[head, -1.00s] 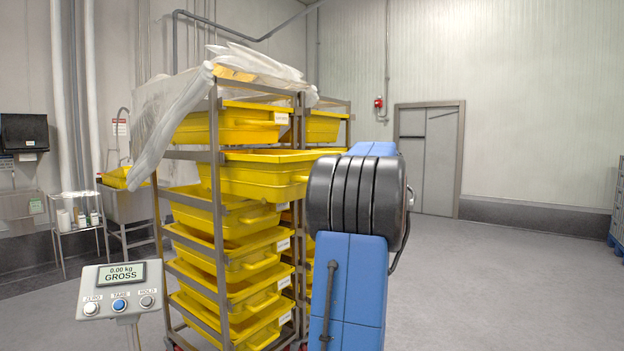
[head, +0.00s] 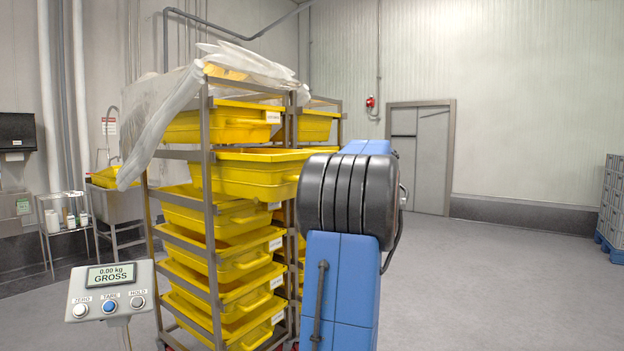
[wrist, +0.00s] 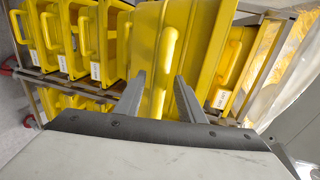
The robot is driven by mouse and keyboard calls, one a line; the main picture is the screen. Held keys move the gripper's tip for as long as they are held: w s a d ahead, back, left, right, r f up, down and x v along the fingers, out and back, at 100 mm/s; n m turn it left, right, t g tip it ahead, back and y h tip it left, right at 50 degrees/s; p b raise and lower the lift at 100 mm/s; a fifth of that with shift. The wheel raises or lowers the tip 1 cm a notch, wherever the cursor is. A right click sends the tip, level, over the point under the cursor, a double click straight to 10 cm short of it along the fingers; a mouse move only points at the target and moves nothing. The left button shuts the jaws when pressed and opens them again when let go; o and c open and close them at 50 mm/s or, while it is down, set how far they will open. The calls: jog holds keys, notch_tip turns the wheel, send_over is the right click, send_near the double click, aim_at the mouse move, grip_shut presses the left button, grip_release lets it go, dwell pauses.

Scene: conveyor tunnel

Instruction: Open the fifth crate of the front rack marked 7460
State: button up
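The front rack (head: 206,190) is a steel frame holding a column of yellow crates with white labels, too small to read. One yellow crate (head: 245,176), second from the top, sticks out of the rack toward the right, past the crates above and below it. My arm hides its right end in the head view. In the wrist view this crate (wrist: 145,50) is straight ahead, with its raised yellow handle (wrist: 166,58) in the middle. My gripper (wrist: 158,84) is open, its two dark fingers apart on either side of the handle. I cannot tell whether they touch it.
Clear plastic film (head: 170,105) drapes over the rack top. A second rack (head: 320,122) with yellow crates stands behind. A scale display (head: 110,290) on a post is at the lower left. The grey floor (head: 480,290) on the right is open, with stacked crates (head: 613,205) at the edge.

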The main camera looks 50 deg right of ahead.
jog(key=v, duration=1.6)
jog(key=w+a+f+n+g+y, duration=0.1)
jog(key=w+a+f+g, duration=0.1)
jog(key=w+a+f, duration=0.45)
jog(key=w+a+f+n+g+y, duration=0.1)
jog(key=w+a+n, duration=0.15)
jog(key=a, duration=0.75)
jog(key=w+a+f+n+g+y, duration=0.15)
jog(key=w+a+f, duration=0.3)
jog(key=a, duration=0.45)
jog(key=s+a+f+n+g, duration=0.15)
jog(key=a+f, duration=0.25)
jog(key=a, duration=0.5)
jog(key=a+f+n+g, duration=0.2)
jog(key=a+f+g, duration=0.15)
jog(key=a, duration=0.45)
jog(key=s+a+f+n+g+h, duration=0.1)
jog(key=s+a+f+n+h, duration=0.2)
jog(key=s+a+f+n, duration=0.6)
jog(key=s+a+f, duration=0.6)
jog(key=s+f, duration=0.1)
jog(key=f, duration=0.3)
jog(key=shift+s, duration=0.15)
jog(key=shift+d+r+n+h, duration=0.1)
jog(key=shift+n+h, duration=0.15)
jog(key=shift+c, duration=0.6)
